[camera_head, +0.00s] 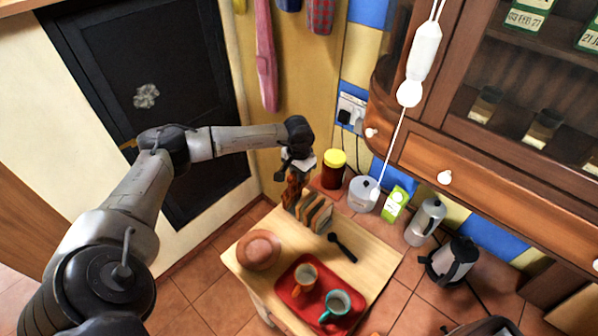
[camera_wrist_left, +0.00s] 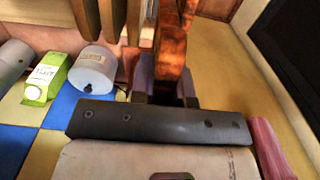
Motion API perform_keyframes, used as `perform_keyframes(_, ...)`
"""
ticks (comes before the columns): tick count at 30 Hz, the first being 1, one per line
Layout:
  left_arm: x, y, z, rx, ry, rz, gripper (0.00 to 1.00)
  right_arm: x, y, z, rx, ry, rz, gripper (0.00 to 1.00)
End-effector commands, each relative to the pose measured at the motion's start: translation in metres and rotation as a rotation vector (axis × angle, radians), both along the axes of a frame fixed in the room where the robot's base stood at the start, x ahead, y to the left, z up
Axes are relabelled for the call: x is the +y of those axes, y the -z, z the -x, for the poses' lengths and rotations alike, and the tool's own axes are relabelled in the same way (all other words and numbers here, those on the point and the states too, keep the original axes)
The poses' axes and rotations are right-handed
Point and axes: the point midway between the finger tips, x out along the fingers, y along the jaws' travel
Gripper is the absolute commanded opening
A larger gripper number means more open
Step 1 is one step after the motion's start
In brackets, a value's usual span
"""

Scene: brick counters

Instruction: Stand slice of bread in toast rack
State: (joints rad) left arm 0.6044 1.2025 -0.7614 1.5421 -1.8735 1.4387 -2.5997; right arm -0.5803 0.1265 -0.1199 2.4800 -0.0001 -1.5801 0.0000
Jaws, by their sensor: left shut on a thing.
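My left gripper (camera_head: 296,166) is above the back left of the small wooden table, pointing down. It is shut on a reddish-brown slice of bread (camera_head: 291,190), which hangs below the fingers, roughly upright. In the left wrist view the slice (camera_wrist_left: 172,40) rises edge-on from between the fingers. The toast rack (camera_head: 316,212) stands on the table just right of and below the held slice in the head view, with several slices in it. Some of those slices (camera_wrist_left: 112,18) show edge-on at the top of the wrist view. I cannot tell whether the held slice touches the rack. My right gripper is not in view.
A brown plate (camera_head: 258,250), a black spoon (camera_head: 342,247) and a red tray (camera_head: 297,301) with two mugs are on the table (camera_head: 378,262). A yellow-lidded jar (camera_head: 332,170), a grey canister (camera_head: 362,194) and a green carton (camera_head: 395,204) stand behind. A pull cord hangs right.

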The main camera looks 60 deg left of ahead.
Motion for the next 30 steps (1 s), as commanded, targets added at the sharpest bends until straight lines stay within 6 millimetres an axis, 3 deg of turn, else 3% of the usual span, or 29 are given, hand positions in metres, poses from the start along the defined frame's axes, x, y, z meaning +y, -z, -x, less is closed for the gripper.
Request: perform_keyframes(30, 0.0, 0.079, 0.0, 0.001, -0.001, 0.0, 0.0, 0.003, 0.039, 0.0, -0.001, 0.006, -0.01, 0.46)
